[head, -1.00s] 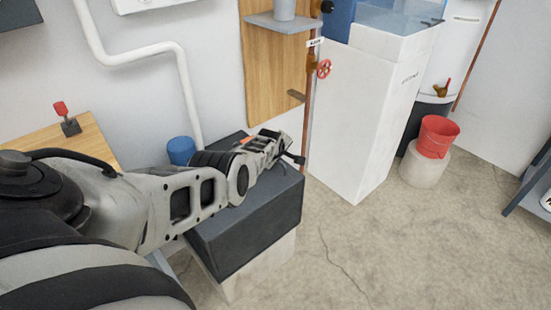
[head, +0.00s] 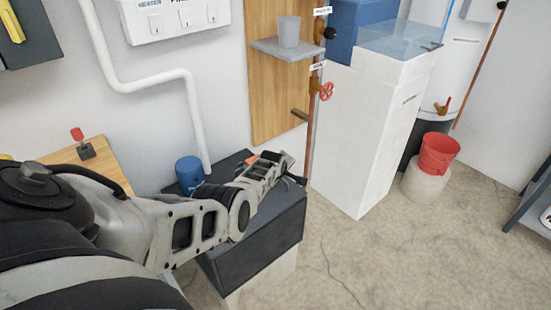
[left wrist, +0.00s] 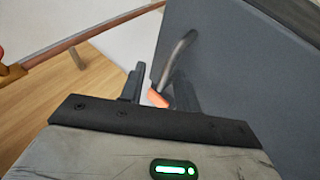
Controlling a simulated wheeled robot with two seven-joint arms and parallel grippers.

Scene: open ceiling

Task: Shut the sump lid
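The sump is a dark grey box (head: 258,243) on a pale base, at the lower middle of the head view. My left arm reaches across its top, and my left gripper (head: 294,178) is over the top near the right back corner. In the left wrist view, a broad dark grey panel (left wrist: 245,75) fills the right side, with a curved metal handle (left wrist: 176,56) on it. My left gripper (left wrist: 160,90) has its two fingers apart, with the handle's lower end near the gap. Whether they touch the handle is unclear. My right gripper is not in view.
A blue cylinder (head: 189,172) stands behind the box, beside a white pipe (head: 194,120). A copper pipe with a red valve wheel (head: 326,91) and a tall white cabinet (head: 360,140) stand close on the right. A red bucket (head: 438,153) is farther right. The floor in front is clear.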

